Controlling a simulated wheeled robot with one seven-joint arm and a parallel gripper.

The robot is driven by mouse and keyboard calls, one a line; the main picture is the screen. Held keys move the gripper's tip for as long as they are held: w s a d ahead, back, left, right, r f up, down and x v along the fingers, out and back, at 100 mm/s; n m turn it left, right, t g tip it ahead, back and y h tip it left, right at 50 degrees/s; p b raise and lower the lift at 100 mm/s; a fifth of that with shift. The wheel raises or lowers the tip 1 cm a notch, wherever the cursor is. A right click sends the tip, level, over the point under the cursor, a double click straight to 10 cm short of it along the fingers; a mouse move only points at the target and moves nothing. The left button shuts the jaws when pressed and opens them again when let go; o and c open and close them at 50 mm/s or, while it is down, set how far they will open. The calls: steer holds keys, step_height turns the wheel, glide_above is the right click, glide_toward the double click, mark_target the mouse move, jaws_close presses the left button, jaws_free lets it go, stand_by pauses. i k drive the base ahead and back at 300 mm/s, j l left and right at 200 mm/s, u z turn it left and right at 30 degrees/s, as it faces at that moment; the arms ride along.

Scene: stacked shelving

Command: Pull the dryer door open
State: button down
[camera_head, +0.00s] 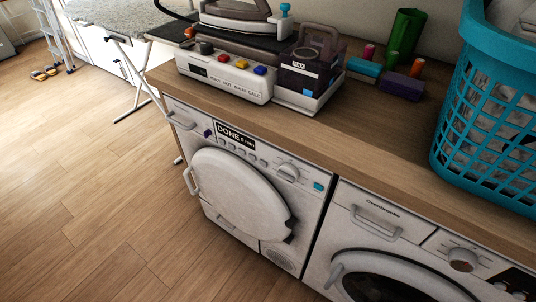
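A white machine, which I take as the dryer (224,233), stands under the wooden counter left of centre. Its panel shows a "DONE" label, a row of buttons and a round knob. Its round, solid white dryer door (240,193) faces the floor area at the left. A pale curved door handle (190,181) sits on the door's left edge. A dark notch shows at the door's lower right edge. The door looks shut or nearly shut; a small gap cannot be ruled out. My gripper is not in view.
A second white machine (340,210) with a dark round window stands at the right. The counter (330,135) holds an iron and its station (225,78), and a blue basket (480,140). An ironing board (115,15) stands behind. Wooden floor (90,200) is clear at left.

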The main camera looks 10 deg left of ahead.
mark_target(240, 193)
steer(key=i+j+u, duration=0.1)
steer(key=j, duration=0.35)
steer(key=i+j+u, duration=0.1)
steer(key=i+j, duration=0.15)
steer(key=j, duration=0.2)
steer(key=i+j+u, duration=0.1)
steer(key=j, duration=0.3)
steer(key=i+j+u, duration=0.15)
steer(key=i+j, duration=0.15)
steer(key=i+j+u, duration=0.1)
steer(key=i+j, duration=0.15)
steer(key=j, duration=0.25)
